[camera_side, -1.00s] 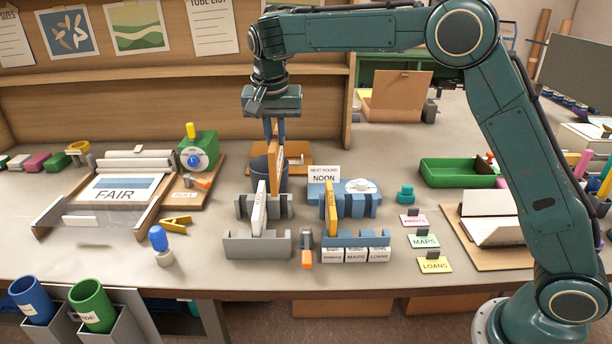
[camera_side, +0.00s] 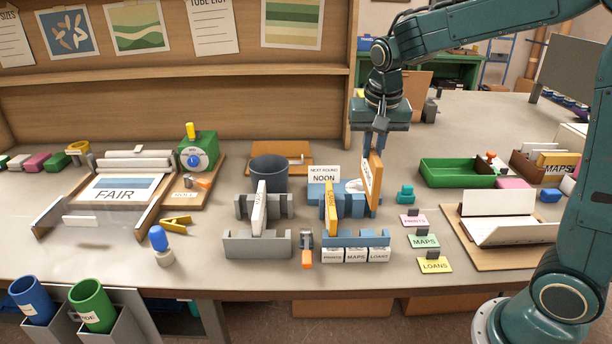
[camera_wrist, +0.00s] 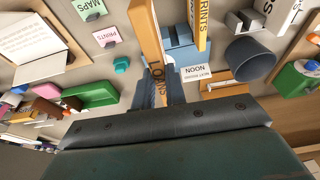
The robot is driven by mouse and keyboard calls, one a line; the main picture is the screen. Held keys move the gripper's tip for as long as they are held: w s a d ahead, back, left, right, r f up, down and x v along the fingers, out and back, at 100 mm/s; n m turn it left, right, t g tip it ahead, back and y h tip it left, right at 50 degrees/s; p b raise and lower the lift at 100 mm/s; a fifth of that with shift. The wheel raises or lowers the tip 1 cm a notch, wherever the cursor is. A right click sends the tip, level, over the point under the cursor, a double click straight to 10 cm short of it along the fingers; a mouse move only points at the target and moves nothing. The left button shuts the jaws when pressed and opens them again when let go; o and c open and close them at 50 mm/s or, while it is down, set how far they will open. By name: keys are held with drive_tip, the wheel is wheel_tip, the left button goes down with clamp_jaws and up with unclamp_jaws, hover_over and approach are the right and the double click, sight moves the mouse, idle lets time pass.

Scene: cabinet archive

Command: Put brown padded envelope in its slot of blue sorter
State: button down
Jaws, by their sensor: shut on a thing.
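The brown padded envelope (camera_side: 372,180) is held upright, its face marked LOANS in the wrist view (camera_wrist: 145,28). My gripper (camera_side: 374,150) is shut on its top part. The envelope is at the right end of the blue sorter (camera_side: 356,241), by the rear part. I cannot tell whether its lower edge is above the sorter or between its dividers. The front labels read PRINTS, MAPS and LOANS, left to right. A yellow-orange envelope (camera_side: 331,208), marked PRINTS in the wrist view (camera_wrist: 203,22), stands in the left slot; the middle looks empty.
A grey sorter (camera_side: 257,246) with a white envelope (camera_side: 259,209) stands to the left. An orange-handled stamp (camera_side: 307,252) is between the sorters. A NOON sign (camera_side: 324,175) and a dark bin (camera_side: 269,172) are behind. Small label cards (camera_side: 423,241) lie to the right.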

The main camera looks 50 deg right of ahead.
sight(378, 184)
drive_tip(key=shift+s+d+f, duration=0.15)
drive_tip(key=shift+s, duration=0.35)
drive_tip(key=shift+s+d+f, duration=0.1)
drive_tip(key=shift+s, duration=0.4)
drive_tip(key=shift+f, duration=0.15)
drive_tip(key=shift+f, duration=1.75)
drive_tip(key=shift+f, duration=0.4)
drive_tip(key=shift+f, duration=0.35)
drive_tip(key=shift+f, duration=0.35)
drive_tip(key=shift+f, duration=0.7)
drive_tip(key=shift+f, duration=0.35)
